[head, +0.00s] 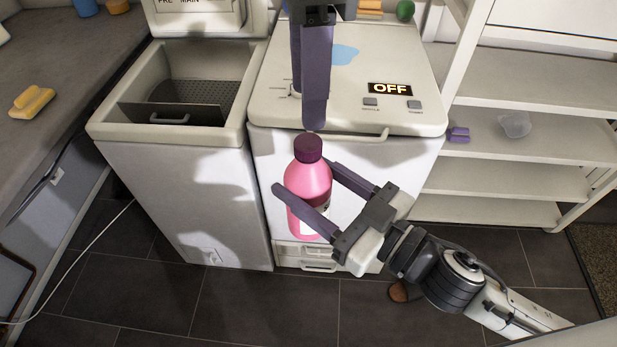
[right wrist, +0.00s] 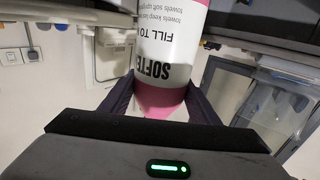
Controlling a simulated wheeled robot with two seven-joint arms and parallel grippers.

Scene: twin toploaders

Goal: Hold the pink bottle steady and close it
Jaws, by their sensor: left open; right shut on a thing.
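The pink bottle (head: 308,183) is held upright in front of the right-hand toploader, with a dark maroon cap (head: 307,148) on its top. Whether the cap is screwed tight cannot be told. My right gripper (head: 304,177) is shut around the bottle's body. In the right wrist view the bottle's white label (right wrist: 168,35) and pink base show between the fingers (right wrist: 162,100). My left gripper (head: 306,108) is open and points down just above the cap. Its fingers overlap in the head view, so the gap between them is mostly hidden.
The right-hand toploader (head: 275,108) has its lid shut and an OFF display (head: 390,89). The left-hand toploader (head: 115,131) is open. A counter with a yellow sponge (head: 32,102) is at left. Shelves (head: 500,178) stand at right. A brown object (head: 400,291) lies on the floor.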

